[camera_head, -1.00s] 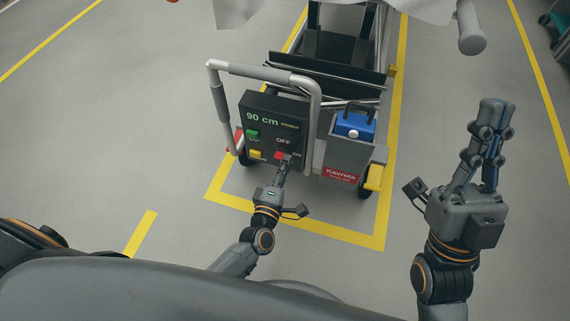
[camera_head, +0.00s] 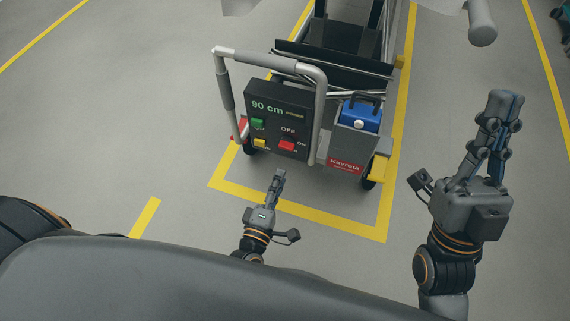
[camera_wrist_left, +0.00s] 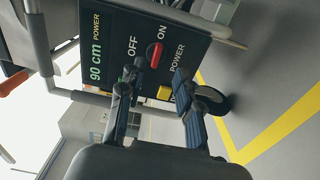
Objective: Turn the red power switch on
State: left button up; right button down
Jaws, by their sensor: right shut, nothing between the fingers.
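The red power switch (camera_head: 287,145) sits low on the right of a black control panel (camera_head: 291,126), with OFF printed above it and ON to its right. It also shows in the left wrist view (camera_wrist_left: 154,54), beyond my fingers. Whether it is on or off I cannot tell. My left gripper (camera_head: 279,176) is in front of the panel, below the switch and apart from it. In the left wrist view its fingers (camera_wrist_left: 153,80) stand apart with nothing between them. My right gripper (camera_head: 508,98) is at the right, fingers together, empty, far from the panel.
A green button (camera_head: 257,123) and a yellow button (camera_head: 261,143) are on the panel's left. A grey handle bar (camera_head: 270,66) frames the panel. A grey box (camera_head: 351,149) with a blue case (camera_head: 361,115) stands beside it. Grey floor in front is clear.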

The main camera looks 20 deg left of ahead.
pick_arm(q)
jog(key=shift+s, duration=1.55)
